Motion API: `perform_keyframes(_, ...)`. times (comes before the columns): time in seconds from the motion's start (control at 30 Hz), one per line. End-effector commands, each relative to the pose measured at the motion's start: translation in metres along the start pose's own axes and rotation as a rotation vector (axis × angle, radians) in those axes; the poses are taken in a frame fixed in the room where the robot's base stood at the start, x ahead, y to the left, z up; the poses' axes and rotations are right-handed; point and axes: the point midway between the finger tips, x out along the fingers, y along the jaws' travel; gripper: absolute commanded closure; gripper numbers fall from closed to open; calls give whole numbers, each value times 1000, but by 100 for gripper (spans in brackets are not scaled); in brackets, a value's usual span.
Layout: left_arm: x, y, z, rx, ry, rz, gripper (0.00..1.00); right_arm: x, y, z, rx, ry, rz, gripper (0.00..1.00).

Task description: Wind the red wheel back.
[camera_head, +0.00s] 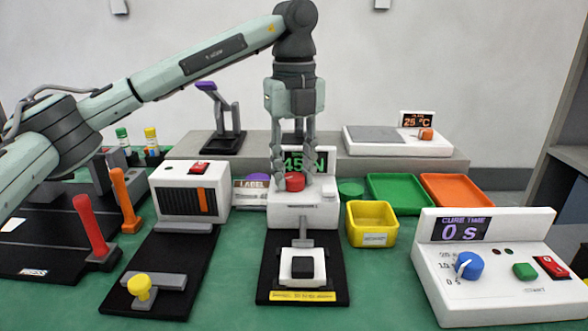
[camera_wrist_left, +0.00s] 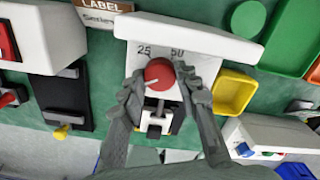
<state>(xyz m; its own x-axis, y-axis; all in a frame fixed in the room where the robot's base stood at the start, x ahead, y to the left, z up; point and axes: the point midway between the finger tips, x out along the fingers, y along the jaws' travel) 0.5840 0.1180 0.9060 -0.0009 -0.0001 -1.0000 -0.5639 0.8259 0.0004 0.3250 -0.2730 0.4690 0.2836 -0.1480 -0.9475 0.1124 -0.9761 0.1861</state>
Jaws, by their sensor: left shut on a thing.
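The red wheel (camera_head: 295,182) sits on top of a white press unit (camera_head: 303,213) in the middle of the table. In the left wrist view the wheel (camera_wrist_left: 159,74) shows a white pointer line aimed to the lower left, with 25 and 50 marked above it. My left gripper (camera_head: 293,180) comes down from above with its fingers on either side of the wheel, shut on it. A green readout showing 45 N stands behind, partly covered by the gripper. A black block in a white clamp (camera_head: 302,268) sits below the wheel unit. My right gripper is not in view.
A yellow bin (camera_head: 371,237) stands close to the right of the unit. A cure-time box (camera_head: 490,290) reading 0 s is at the front right. A white box with a slotted front (camera_head: 190,218) and red and orange levers are on the left.

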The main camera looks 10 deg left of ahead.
Motion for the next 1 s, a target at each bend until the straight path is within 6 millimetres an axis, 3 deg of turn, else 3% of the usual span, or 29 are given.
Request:
perform_keyframes(0.43,-2,0,1,-12,-3,-3,97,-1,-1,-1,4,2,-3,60)
perform_keyframes(0.47,-2,0,1,-12,-3,-3,65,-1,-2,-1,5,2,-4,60)
perform_keyframes(0.5,-2,0,1,-12,-3,-3,60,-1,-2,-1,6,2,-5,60)
perform_keyframes(0.83,-2,0,0,-10,-1,-2,59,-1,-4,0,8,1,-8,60)
perform_keyframes(1.0,-23,0,0,-10,-3,-3,59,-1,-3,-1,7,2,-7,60)
